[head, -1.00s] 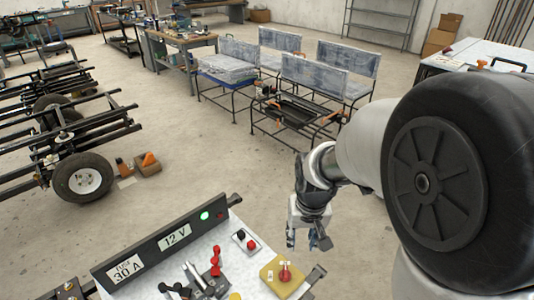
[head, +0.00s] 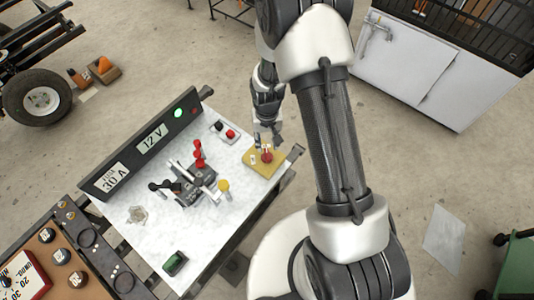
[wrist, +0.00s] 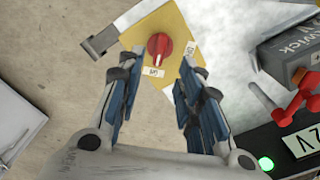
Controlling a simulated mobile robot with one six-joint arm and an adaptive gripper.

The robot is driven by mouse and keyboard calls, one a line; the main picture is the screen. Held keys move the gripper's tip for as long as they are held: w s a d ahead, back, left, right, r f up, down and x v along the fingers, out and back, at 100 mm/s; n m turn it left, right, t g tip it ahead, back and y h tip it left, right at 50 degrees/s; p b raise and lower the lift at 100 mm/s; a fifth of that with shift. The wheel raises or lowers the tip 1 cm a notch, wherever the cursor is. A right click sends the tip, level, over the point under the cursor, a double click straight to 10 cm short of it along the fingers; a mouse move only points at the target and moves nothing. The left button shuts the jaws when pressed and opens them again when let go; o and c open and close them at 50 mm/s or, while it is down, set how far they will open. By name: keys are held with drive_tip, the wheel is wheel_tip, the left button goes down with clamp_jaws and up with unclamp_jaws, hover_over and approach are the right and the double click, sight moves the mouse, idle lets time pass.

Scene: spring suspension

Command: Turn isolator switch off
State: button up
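The isolator switch is a red knob (head: 267,157) on a yellow plate (head: 251,163) at the right corner of the white panel table. In the wrist view the knob (wrist: 159,46) lies just beyond and between my fingertips. Its narrow end points at the lower white label, which seems to read ON; another small label sits at its right. My gripper (head: 267,138) is above the plate's far edge in the head view. In the wrist view my gripper (wrist: 157,70) is open and empty, with no finger visibly touching the knob.
A black panel (head: 150,150) with a lit green lamp (head: 178,113) stands along the table's back edge. A clamp-like bracket (wrist: 101,43) is beside the plate.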

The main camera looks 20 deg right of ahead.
sight(267, 154)
wheel_tip(267, 154, down, 8)
drive_tip(key=shift+f+b, duration=0.15)
drive_tip(key=shift+b, duration=0.9)
clamp_jaws()
